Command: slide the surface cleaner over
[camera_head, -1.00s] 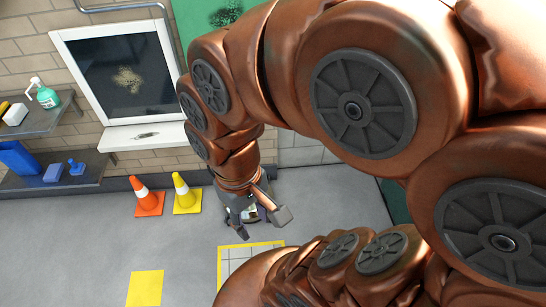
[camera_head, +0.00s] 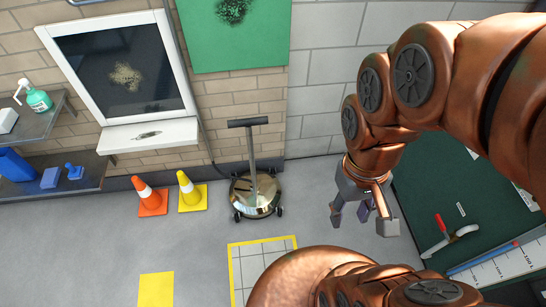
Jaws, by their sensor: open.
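The surface cleaner (camera_head: 256,197) is a round, shiny metal disc on small dark wheels, with an upright grey pole and a dark crossbar handle at its top. It stands on the grey floor by the brick wall, right of the cones. A floor square (camera_head: 233,266) with a yellow border and pale tiles lies in front of it. My gripper (camera_head: 361,216) hangs at the end of my copper arm, right of the cleaner and apart from it. It is open and holds nothing.
An orange cone (camera_head: 152,201) and a yellow cone (camera_head: 192,196) stand left of the cleaner. A yellow floor patch (camera_head: 156,289) lies at the front. A dark green surface (camera_head: 428,205) with a red-handled tool (camera_head: 449,236) is at right. Shelves (camera_head: 36,120) are at far left.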

